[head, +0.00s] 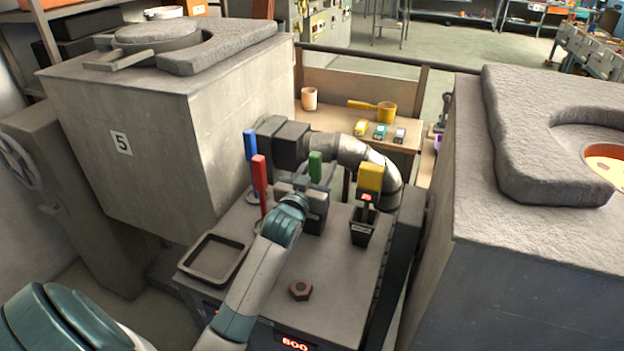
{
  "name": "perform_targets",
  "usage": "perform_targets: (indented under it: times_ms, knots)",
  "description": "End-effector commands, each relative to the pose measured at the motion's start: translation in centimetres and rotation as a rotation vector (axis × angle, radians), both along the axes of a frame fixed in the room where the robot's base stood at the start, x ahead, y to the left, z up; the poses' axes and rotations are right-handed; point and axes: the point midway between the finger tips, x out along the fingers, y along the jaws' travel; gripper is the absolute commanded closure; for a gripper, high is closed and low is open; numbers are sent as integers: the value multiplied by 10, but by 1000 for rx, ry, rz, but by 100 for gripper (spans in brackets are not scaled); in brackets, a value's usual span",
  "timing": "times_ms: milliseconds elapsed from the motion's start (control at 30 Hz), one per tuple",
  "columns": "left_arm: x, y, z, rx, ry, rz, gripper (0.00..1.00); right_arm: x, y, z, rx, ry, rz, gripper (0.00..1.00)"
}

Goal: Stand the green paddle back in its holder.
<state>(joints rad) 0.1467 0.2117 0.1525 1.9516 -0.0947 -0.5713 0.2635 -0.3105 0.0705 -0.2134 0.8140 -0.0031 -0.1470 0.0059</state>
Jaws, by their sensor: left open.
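The green paddle (316,167) shows its upright green top at the middle of the workbench. Its lower part is hidden behind my left gripper (313,191), and I cannot tell what it rests in. My left gripper is open, right at the green paddle. I cannot tell whether the paddle is between the fingers. A red paddle (260,178) and a blue paddle (251,145) stand upright to the left. A yellow paddle (370,178) stands upright over a black cup-like holder (361,234) on the right. My right gripper is out of view.
The bench top (330,270) carries an empty dark tray (213,258) and a brown hex nut (300,290). Large furnace blocks flank it, one marked 5 (121,142), the other at right (530,240). A grey pipe (350,150) curves behind. The bench's front middle is mostly clear.

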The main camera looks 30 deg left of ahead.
Motion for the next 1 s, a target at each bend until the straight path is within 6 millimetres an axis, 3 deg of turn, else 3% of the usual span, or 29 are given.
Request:
perform_targets:
  times_ms: [267,700,1000]
  knots:
    - [-28,-7,-2,0,1,-1,60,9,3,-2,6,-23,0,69]
    - [-99,-24,-2,0,1,-1,60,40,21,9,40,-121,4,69]
    - [-116,-28,-1,0,1,-1,60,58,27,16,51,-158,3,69]
